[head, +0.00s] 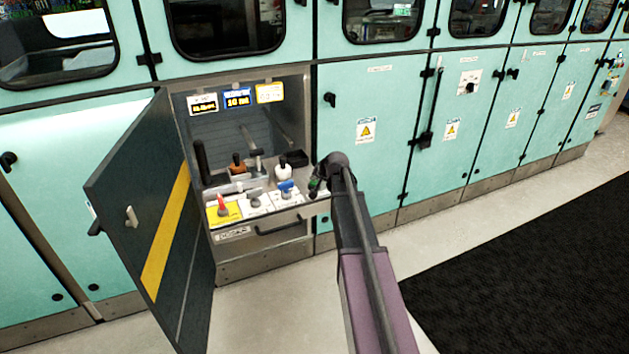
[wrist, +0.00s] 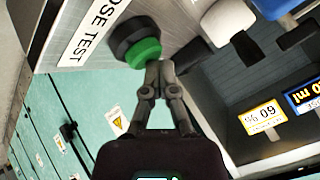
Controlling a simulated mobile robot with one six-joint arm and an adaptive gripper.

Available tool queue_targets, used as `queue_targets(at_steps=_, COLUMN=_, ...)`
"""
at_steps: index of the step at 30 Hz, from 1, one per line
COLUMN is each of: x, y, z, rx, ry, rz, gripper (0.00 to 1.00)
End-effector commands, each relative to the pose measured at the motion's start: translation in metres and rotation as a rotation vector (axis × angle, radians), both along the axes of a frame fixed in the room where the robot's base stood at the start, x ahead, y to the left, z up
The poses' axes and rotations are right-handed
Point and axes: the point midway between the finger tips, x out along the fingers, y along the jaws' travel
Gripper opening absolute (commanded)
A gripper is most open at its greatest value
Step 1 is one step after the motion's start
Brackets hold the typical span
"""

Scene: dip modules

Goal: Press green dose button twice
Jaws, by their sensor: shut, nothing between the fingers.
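The green dose button (wrist: 143,52) sits in a black collar beside a white "DOSE TEST" label (wrist: 95,30) in the wrist view. My gripper (wrist: 159,72) is shut and empty, with its fingertips at the green cap's edge. I cannot tell whether they touch it. In the head view, a bit of green (head: 314,184) shows beside my gripper (head: 321,180), at the right end of the control panel. My arm and gripper hide most of the button there.
The panel holds a red switch (head: 222,206) on a yellow plate and a blue knob (head: 286,187). Small displays (head: 237,99) hang above in the open bay. A dark door (head: 150,215) stands open at left. Closed teal cabinets (head: 375,150) flank the bay.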

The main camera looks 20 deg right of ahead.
Motion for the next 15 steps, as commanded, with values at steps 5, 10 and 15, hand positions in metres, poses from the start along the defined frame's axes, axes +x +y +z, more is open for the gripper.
queue_targets(at_steps=5, x=0.0, y=0.0, z=0.0, rx=0.0, ry=0.001, rz=0.001, gripper=0.0)
queue_targets(at_steps=10, x=0.0, y=0.0, z=0.005, rx=0.0, ry=0.001, rz=0.001, gripper=0.0)
queue_targets(at_steps=15, x=0.0, y=0.0, z=0.012, rx=0.0, ry=0.001, rz=0.001, gripper=0.0)
